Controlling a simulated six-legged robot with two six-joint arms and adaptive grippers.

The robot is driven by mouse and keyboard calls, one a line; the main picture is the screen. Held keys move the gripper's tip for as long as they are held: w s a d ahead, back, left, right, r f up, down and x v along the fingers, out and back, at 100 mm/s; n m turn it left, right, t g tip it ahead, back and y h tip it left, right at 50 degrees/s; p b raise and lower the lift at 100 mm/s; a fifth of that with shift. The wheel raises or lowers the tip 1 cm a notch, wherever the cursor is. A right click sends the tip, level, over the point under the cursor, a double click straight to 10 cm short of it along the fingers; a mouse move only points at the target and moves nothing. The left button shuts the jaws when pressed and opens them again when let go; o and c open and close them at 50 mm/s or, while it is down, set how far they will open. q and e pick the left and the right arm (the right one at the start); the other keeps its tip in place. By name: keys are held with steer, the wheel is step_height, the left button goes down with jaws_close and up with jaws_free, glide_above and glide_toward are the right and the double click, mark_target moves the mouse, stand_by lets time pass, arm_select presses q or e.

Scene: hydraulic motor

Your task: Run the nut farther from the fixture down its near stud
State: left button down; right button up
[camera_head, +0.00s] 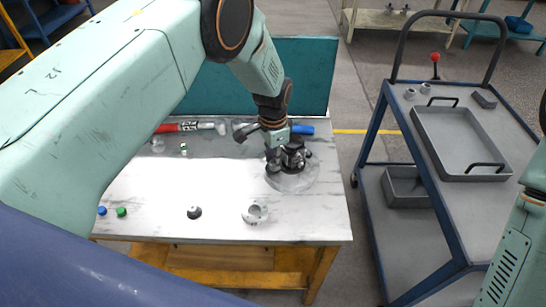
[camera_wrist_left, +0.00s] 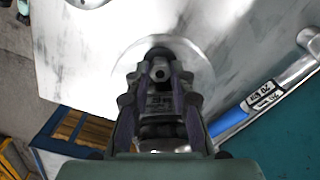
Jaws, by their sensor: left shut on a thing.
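A dark motor assembly (camera_head: 294,160) stands upright on a round pale fixture (camera_head: 305,181) at the right of the white table. My left gripper (camera_head: 284,160) points down at the assembly's near-left side. In the left wrist view the gripper (camera_wrist_left: 160,75) is shut, its fingers either side of a dark part with a round hole (camera_wrist_left: 160,72). The fixture's rim shows there too (camera_wrist_left: 203,72). What sits between the fingertips is mostly hidden; I take it to be the nut. The stud is hidden by the gripper. My right gripper is out of view; only its arm shows at the right edge.
A ring-shaped flange (camera_head: 255,213) and a small dark round part (camera_head: 194,212) lie at the table's front. Blue (camera_head: 102,210) and green (camera_head: 121,212) caps lie front left. A red-handled tool (camera_head: 185,127) and a blue-handled hammer (camera_head: 302,130) lie behind. A cart (camera_head: 462,225) stands right.

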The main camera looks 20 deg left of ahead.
arm_select(q)
steer(key=m, duration=0.4)
steer(key=shift+m+p, duration=0.3)
steer(key=shift+p, duration=0.1)
steer(key=c, duration=1.4)
jaws_free()
steer(key=shift+c, duration=0.2)
